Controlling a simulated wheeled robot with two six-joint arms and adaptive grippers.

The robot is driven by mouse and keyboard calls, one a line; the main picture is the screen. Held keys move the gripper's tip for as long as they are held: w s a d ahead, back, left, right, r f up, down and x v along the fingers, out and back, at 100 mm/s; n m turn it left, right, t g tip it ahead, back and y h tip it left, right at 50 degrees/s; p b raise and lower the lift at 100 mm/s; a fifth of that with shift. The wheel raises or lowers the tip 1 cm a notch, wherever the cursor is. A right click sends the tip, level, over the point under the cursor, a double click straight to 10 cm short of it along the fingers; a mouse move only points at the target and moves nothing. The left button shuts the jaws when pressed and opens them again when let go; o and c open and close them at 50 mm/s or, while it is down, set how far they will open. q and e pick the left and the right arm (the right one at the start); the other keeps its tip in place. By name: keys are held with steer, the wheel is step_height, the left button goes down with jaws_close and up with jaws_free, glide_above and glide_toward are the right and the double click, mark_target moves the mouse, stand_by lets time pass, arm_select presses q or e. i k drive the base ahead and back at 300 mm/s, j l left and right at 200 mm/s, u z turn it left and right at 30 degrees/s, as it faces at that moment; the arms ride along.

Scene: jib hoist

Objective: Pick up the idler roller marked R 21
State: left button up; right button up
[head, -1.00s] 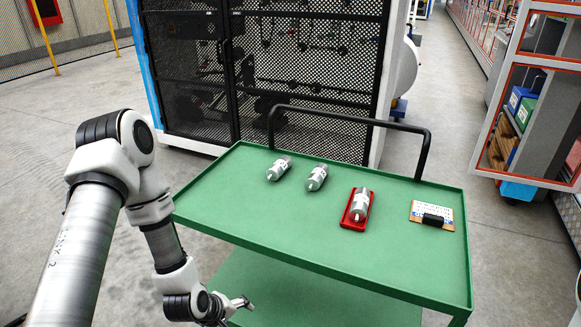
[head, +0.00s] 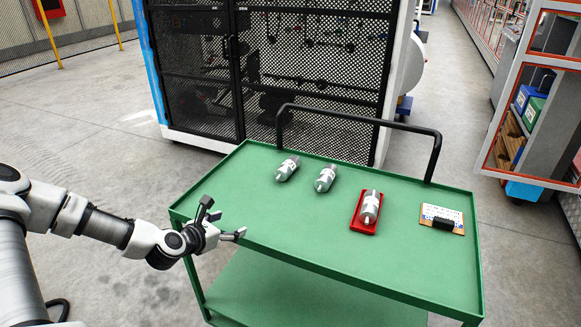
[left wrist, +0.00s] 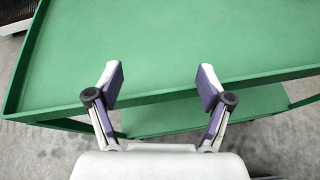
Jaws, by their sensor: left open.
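Three silver rollers with white labels are on the green cart top (head: 270,225). One roller (head: 288,168) lies at the left and a second roller (head: 325,179) lies just right of it. A third roller (head: 370,207) lies in a red tray (head: 358,224) right of the middle. The label markings are too small to read, so I cannot tell which is R 21. My left gripper (head: 224,219) is open and empty at the cart's left front edge, apart from all rollers. In the left wrist view its spread fingers (left wrist: 160,88) show over the cart's rim. My right gripper is not in view.
A card with a black block (head: 443,220) lies at the cart's right. A black handle (head: 360,120) rises at the back. A mesh cabinet (head: 300,70) stands behind, and a shelf unit (head: 535,115) at the right. The cart's left front top is clear.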

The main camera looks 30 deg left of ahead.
mark_target(289, 166)
steer(key=i, duration=0.95)
